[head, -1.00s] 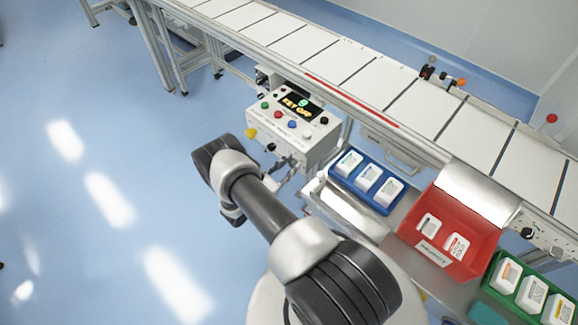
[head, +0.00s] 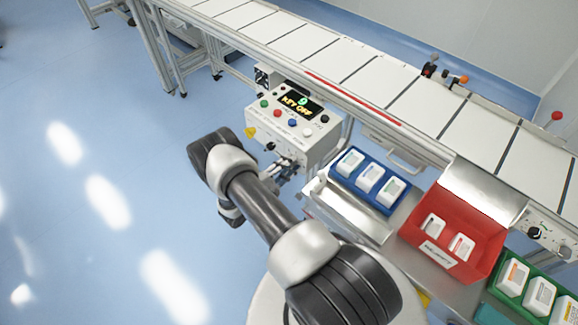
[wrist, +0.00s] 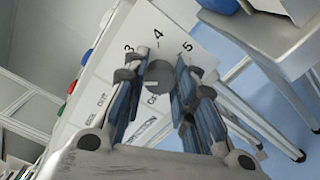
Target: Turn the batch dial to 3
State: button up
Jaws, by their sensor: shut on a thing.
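The grey control box (head: 285,137) stands on the conveyor's near side, its display (head: 302,101) showing a green 9 above "KEY OFF". In the wrist view the round grey dial (wrist: 160,74) sits on the box's pale front panel, with the numbers 3, 4 and 5 printed around its far side. My gripper (wrist: 158,82) is shut on the dial, one finger on each side. In the head view my gripper (head: 285,170) is at the box's lower front, and the dial is hidden there. I cannot tell which number the dial points to.
Coloured buttons (head: 292,122) line the box top, and a black knob (head: 270,146) is on its front. A blue tray (head: 345,180), a red bin (head: 470,218) and a green tray (head: 494,272) stand to the right. The floor at left is clear.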

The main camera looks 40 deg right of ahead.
jog(key=shift+m+b, duration=0.55)
jog(key=shift+m, duration=3.25)
jog(key=o, duration=1.1)
jog(key=shift+c, duration=0.2)
jog(key=s+a, duration=0.1)
jog(key=a, duration=1.1)
